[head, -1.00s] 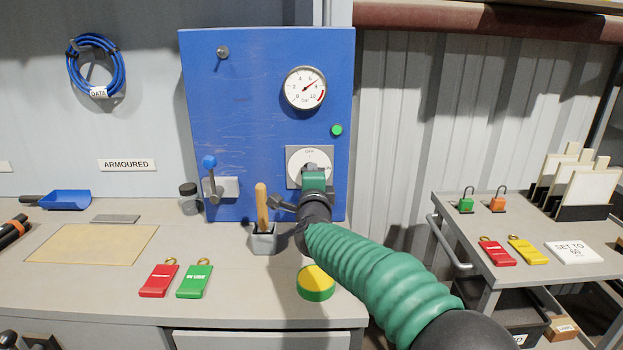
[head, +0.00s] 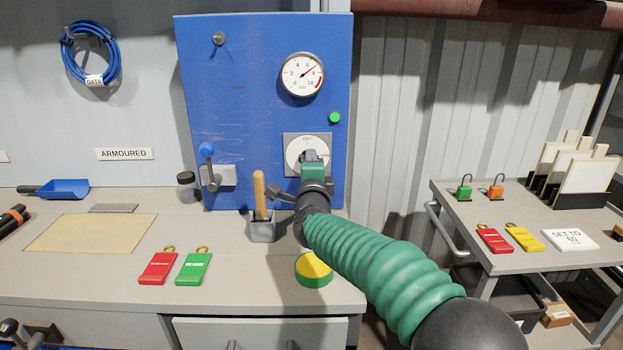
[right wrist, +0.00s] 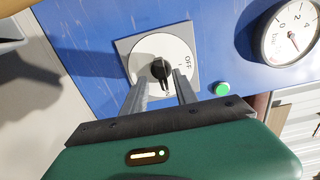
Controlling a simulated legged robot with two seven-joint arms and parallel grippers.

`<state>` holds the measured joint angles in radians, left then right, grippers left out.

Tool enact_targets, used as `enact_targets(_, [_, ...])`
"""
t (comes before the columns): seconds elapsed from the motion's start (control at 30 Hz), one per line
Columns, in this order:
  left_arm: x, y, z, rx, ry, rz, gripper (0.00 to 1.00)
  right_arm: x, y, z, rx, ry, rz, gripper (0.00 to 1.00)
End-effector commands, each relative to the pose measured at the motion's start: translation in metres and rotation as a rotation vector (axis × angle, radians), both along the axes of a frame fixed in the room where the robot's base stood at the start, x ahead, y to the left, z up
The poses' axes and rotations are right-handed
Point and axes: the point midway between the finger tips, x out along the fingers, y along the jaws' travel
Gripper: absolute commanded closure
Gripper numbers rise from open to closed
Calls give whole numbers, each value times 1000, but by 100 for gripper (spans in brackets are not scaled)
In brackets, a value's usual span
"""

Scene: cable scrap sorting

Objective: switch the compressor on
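The compressor's rotary switch is a white dial (head: 294,152) on a grey plate, on the blue panel (head: 240,110). It also shows in the right wrist view (right wrist: 143,56), with a black knob (right wrist: 160,71) at its centre and an "OFF" label to the knob's right. My right gripper (right wrist: 158,88) is at the dial, its two grey fingers apart, one on each side of the knob's lower part. I cannot tell whether they touch it. In the head view my right gripper (head: 311,156) hides the dial's centre. The knob's exact setting is unclear. My left gripper is not in view.
A pressure gauge (head: 302,75) and a green button or lamp (head: 334,117) are above the dial. A blue-knobbed lever (head: 209,166) is at left. A wooden-handled tool (head: 260,196) stands in a grey holder below. Red (head: 158,268) and green (head: 193,268) tags lie on the bench.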

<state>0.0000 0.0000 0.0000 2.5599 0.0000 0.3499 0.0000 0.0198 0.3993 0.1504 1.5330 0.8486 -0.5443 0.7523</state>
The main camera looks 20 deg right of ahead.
Motion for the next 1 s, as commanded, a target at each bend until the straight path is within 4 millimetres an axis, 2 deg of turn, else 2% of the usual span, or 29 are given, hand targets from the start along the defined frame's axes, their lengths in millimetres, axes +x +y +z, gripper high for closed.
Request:
enact_targets(0.4, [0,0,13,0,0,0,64,-110,32,2,-1,0,2,65])
enact_targets(0.5, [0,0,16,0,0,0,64,-131,38,1,-2,1,2,65])
enact_targets(0.7, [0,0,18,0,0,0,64,-151,43,-1,1,3,1,65])
enact_targets(1.0, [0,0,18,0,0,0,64,-152,44,-2,1,3,0,65])
